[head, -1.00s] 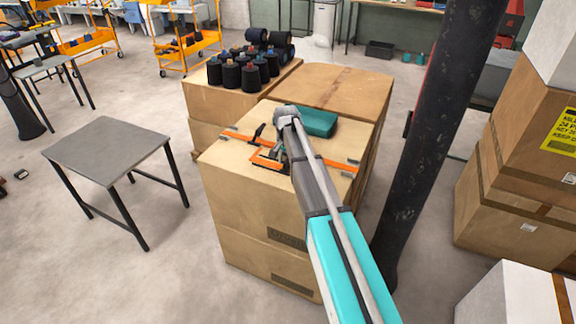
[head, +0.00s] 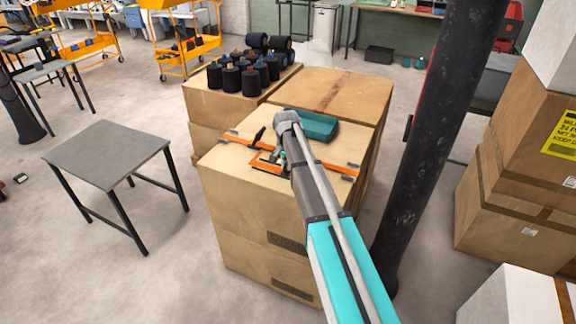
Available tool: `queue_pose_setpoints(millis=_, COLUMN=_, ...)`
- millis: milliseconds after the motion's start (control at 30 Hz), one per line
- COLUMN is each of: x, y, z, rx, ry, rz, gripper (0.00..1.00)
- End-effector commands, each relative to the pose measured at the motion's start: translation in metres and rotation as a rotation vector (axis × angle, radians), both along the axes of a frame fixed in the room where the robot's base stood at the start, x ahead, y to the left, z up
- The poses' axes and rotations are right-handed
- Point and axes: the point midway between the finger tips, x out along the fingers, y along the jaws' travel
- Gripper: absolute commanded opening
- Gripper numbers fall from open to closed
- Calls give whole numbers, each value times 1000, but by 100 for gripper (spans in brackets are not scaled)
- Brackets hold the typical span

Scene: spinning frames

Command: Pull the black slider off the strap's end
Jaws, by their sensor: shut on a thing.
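An orange strap (head: 236,138) lies across the top of the tan carton; it also shows to the right of my arm. My gripper (head: 283,157) is low over the carton top, beside a bent orange piece with dark edges (head: 262,163). It is shut on the small black slider, which is mostly hidden by the fingers and arm. I cannot tell how far the slider sits on the strap's end. A dark upright piece (head: 258,136) stands just left of the gripper, near the strap.
A teal case (head: 318,127) lies behind my wrist on the carton (head: 240,205). Several dark spools (head: 248,76) stand on the carton behind. A black pillar (head: 425,150) rises close to the right of my arm. A grey table (head: 105,152) stands at left.

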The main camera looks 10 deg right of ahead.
Motion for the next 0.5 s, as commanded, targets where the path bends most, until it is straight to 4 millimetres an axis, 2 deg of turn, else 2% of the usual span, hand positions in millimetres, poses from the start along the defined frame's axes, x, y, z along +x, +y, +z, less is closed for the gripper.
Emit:
queue_pose_setpoints(millis=133, x=0, y=0, z=0, rx=-2, ry=1, rz=0, gripper=0)
queue_pose_setpoints(millis=267, x=8, y=8, z=0, rx=-2, ry=1, rz=2, gripper=0)
queue_pose_setpoints(millis=500, x=40, y=49, z=0, rx=0, ry=1, rz=3, gripper=0)
